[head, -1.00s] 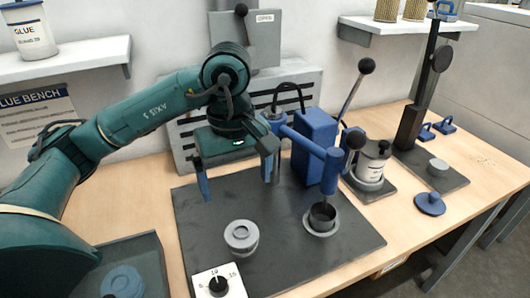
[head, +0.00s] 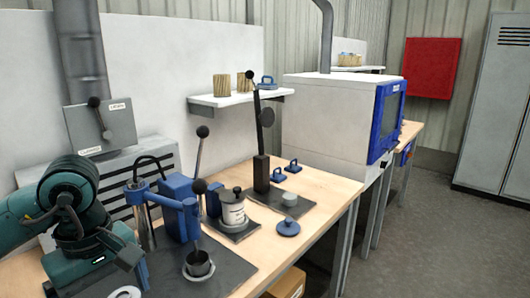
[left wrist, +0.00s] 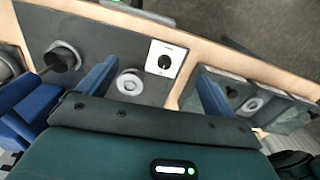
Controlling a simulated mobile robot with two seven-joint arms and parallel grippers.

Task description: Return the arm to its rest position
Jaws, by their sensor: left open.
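My left arm comes in from the left in the head view, its green wrist above the dark mat (head: 228,268) of the glue bench. In the left wrist view my left gripper (left wrist: 152,85) is open, its two blue fingers spread wide with nothing between them. A round grey-white cap-like part (left wrist: 130,82) lies on the mat beyond the fingers, apart from them. In the head view this part (head: 125,292) shows only at the bottom edge. My right gripper is in neither view.
A blue dispenser post (head: 190,215) and a dark cup (head: 198,264) stand close right of my wrist. A glue pot (head: 232,208) and a lever press (head: 261,165) stand further right. A dial box (left wrist: 165,60) and a grey tray (left wrist: 235,95) flank the mat.

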